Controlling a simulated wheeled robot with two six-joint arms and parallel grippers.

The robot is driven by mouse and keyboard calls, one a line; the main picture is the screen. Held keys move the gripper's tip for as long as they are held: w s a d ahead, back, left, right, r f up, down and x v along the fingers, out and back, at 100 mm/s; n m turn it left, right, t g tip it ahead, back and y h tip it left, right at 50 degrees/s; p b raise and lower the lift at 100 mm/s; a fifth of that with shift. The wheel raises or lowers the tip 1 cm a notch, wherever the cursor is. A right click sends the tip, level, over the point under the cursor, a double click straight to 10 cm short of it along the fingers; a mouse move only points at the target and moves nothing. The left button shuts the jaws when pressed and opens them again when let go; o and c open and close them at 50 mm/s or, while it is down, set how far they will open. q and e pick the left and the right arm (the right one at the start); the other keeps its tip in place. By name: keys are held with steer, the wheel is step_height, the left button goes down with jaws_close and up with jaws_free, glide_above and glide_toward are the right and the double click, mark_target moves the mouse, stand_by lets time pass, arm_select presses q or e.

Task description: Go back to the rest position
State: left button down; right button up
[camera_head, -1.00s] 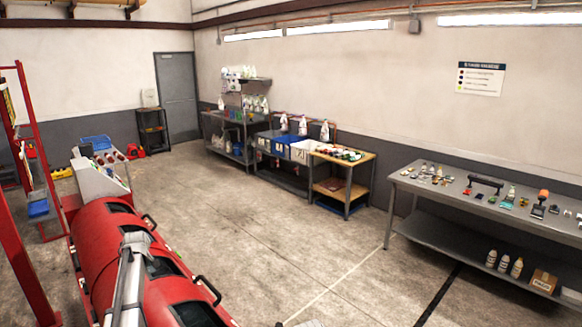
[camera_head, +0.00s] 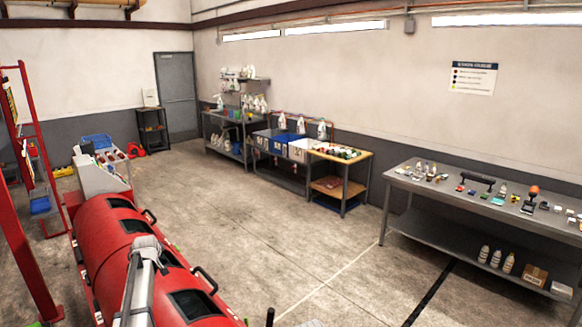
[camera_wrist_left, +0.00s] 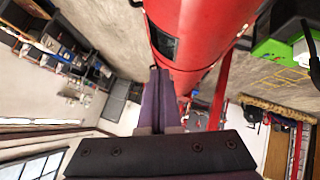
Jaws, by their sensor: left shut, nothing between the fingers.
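My left arm (camera_head: 143,280) shows as a grey link at the lower left of the head view, in front of the red drum machine (camera_head: 125,228). Its gripper cannot be made out there. In the left wrist view my left gripper (camera_wrist_left: 160,72) is shut, its two dark fingers together with nothing between them. The red machine (camera_wrist_left: 200,30) shows beyond the fingertips. My right gripper cannot be made out; only a small dark tip and a pale piece show at the bottom edge of the head view.
A grey workbench (camera_head: 425,229) with brushes and small items stands at the right. A wooden-topped cart (camera_head: 340,160) and a metal table (camera_head: 215,120) line the back wall. A red frame (camera_head: 25,225) stands at the left. The floor (camera_head: 260,230) between is clear.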

arm_select(q)
steer(key=s+d+f+m+g+h, duration=0.1)
steer(key=s+d+f+m+g, duration=0.15)
steer(key=s+d, duration=0.8)
steer(key=s+d+f+m+g+h, duration=0.2)
steer(key=s+d+m, duration=0.1)
steer(key=s+d, duration=0.7)
steer(key=s+d+f+m+g, duration=0.1)
steer(key=s+d+m+g, duration=0.15)
steer(key=s+d, duration=0.55)
steer(key=s+d+f+m+g, duration=0.1)
steer(key=s+d+m, duration=0.25)
steer(key=s, duration=0.75)
steer(key=s+d+f+m+b, duration=0.1)
steer(key=s+d+f+b, duration=0.1)
steer(key=d+f+b, duration=0.3)
steer(key=s+d+f+m+b, duration=0.2)
steer(key=d+f+b, duration=0.3)
steer(key=f+b, duration=0.5)
steer(key=shift+s+d+f+g+y, duration=0.15)
steer(key=shift+s+d+g+y, duration=0.15)
steer(key=shift+s+d+g, duration=0.15)
